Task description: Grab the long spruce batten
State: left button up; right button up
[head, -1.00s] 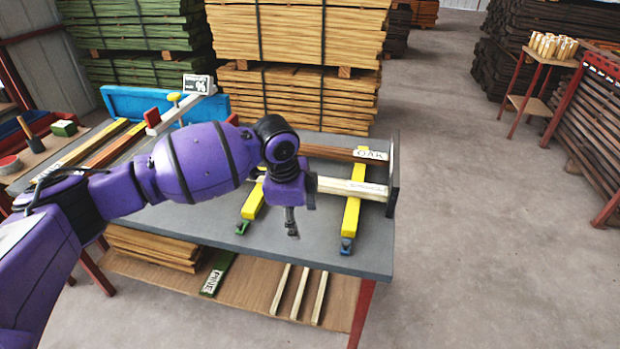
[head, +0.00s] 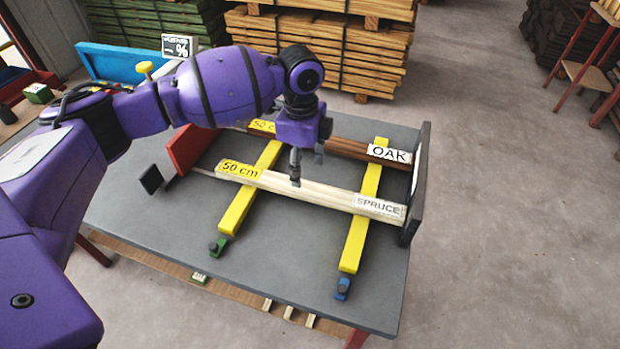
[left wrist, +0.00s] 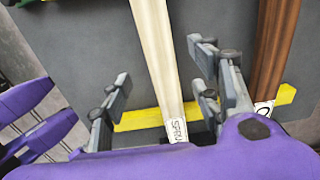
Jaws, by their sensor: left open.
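The spruce batten (head: 325,193) is pale, with a yellow "50 cm" label and a white "SPRUCE" label. It lies across two yellow bars on the grey table. My left gripper (head: 297,172) points down over the middle of the batten. In the left wrist view the open left gripper (left wrist: 160,68) has its fingers on either side of the pale batten (left wrist: 155,45). Whether the fingers touch it or how far above it they are, I cannot tell. My right gripper is not in view.
The dark oak batten (head: 346,147) lies behind, roughly parallel to the spruce, and shows right of it in the wrist view (left wrist: 272,50). A black end plate (head: 418,180) stands at the right, a red block (head: 187,150) at the left. The table front (head: 290,255) is mostly clear.

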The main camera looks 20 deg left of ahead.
aim_at(306, 187)
pick_arm(q)
jog(key=shift+s+f, duration=0.15)
jog(key=shift+f, duration=0.4)
jog(key=shift+s+f, duration=0.15)
jog(key=shift+f, duration=0.35)
jog(key=f, duration=0.5)
jog(key=shift+w+d, duration=0.3)
jog(key=c, duration=1.3)
grip_shut()
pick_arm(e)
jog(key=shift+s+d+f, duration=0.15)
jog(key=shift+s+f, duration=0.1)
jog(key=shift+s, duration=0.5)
pick_arm(q)
jog(key=shift+r, duration=0.2)
